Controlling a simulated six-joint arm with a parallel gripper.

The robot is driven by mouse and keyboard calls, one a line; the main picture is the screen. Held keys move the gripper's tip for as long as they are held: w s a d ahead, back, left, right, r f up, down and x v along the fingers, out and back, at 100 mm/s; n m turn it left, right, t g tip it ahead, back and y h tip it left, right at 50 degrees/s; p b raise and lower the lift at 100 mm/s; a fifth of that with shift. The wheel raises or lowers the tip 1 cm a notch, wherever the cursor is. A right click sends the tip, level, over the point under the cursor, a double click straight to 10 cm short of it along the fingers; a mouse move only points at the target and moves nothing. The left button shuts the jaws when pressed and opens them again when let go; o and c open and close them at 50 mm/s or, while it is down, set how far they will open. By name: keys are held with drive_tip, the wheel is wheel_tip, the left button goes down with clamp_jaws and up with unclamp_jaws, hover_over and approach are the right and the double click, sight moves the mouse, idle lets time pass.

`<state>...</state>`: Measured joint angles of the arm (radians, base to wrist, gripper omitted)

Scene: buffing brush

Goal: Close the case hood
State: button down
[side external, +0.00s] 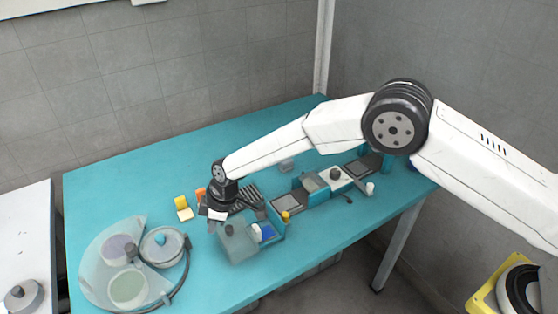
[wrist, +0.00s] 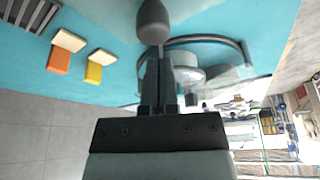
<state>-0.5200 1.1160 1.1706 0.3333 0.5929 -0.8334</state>
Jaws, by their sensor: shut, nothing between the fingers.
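A grey, see-through hood (side external: 238,246) with a dark knob (side external: 229,230) stands at the left end of the row of teal units, near the table's front edge. It appears open: the teal case (side external: 276,236) beside it shows blue and white contents uncovered. My gripper (side external: 213,226) is shut and empty, pointing down just left of the knob. In the wrist view, the shut fingers (wrist: 160,62) reach toward the dark rounded knob (wrist: 152,22), which looks very close to the tips. I cannot tell whether they touch. Part of the hood's edge is hard to make out.
A clear, rounded tray (side external: 95,290) with round pads and a cabled round device (side external: 163,245) lie to the left. A yellow block (side external: 181,203) and an orange block (side external: 201,194) stand behind my gripper. The back left of the teal table (side external: 140,180) is clear.

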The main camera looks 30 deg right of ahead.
sight(228, 222)
drive_tip(key=shift+s+d, duration=0.4)
drive_tip(key=shift+d, duration=0.4)
drive_tip(key=shift+d, duration=3.95)
drive_tip(key=shift+f, duration=0.1)
drive_tip(key=shift+w+a+r, duration=0.1)
drive_tip(key=shift+w+a, duration=0.2)
drive_tip(key=shift+a, duration=0.35)
drive_tip(key=shift+w+a+r, duration=0.1)
drive_tip(key=shift+w+a, duration=0.25)
drive_tip(key=shift+a, duration=0.25)
drive_tip(key=shift+w+a+r, duration=0.1)
drive_tip(key=shift+w+a, duration=0.2)
drive_tip(key=shift+a, duration=0.35)
drive_tip(key=v, duration=0.9)
drive_tip(key=shift+d+r, duration=0.25)
drive_tip(key=shift+r, duration=0.1)
